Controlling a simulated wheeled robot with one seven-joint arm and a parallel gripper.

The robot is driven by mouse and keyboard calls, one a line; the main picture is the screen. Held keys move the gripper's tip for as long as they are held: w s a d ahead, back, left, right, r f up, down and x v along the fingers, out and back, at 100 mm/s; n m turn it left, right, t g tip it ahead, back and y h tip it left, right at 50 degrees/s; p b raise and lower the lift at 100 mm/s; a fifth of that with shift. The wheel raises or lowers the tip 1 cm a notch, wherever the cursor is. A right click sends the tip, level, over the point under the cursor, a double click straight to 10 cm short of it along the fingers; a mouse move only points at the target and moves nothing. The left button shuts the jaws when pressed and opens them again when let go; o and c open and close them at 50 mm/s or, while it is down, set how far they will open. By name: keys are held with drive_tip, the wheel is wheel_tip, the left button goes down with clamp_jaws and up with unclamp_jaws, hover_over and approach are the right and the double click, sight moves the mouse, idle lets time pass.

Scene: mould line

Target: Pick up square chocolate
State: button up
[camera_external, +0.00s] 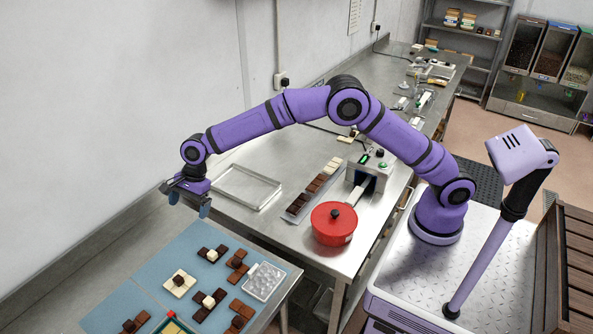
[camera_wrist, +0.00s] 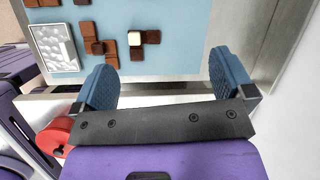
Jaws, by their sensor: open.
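Several small chocolate pieces lie on a blue mat (camera_external: 152,282) in the front left of the external view. They include a white piece with a dark square on top (camera_external: 179,281), a dark piece with a white square on top (camera_external: 209,300) and another such pair (camera_external: 211,254). I cannot tell which one is the square chocolate. In the wrist view a brown cluster (camera_wrist: 107,57) and a brown piece with a white square (camera_wrist: 135,38) lie beyond my fingers. My gripper (camera_external: 188,200) is open and empty, above and behind the mat; its blue fingers (camera_wrist: 166,78) are wide apart.
A clear mould tray (camera_external: 264,281) lies on the mat's right side. A red lidded pot (camera_external: 334,222), a row of chocolate bars (camera_external: 314,190) and an empty metal tray (camera_external: 246,187) are on the steel counter. A white wall stands at the left.

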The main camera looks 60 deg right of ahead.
sight(178, 277)
drive_tip(key=a+f, duration=0.3)
drive_tip(key=f, duration=0.2)
drive_tip(key=s+a+f+m, duration=0.1)
drive_tip(key=a+f, duration=0.3)
drive_tip(key=f, duration=0.1)
drive_tip(key=a+f+m+g, duration=0.1)
drive_tip(key=a+f, duration=0.3)
drive_tip(key=f, duration=0.1)
drive_tip(key=shift+s+a+f, duration=0.1)
drive_tip(key=shift+s+f, duration=0.2)
drive_tip(key=shift+f, duration=0.05)
drive_tip(key=shift+x, duration=2.8)
drive_tip(key=shift+s, duration=0.1)
drive_tip(key=c, duration=0.8)
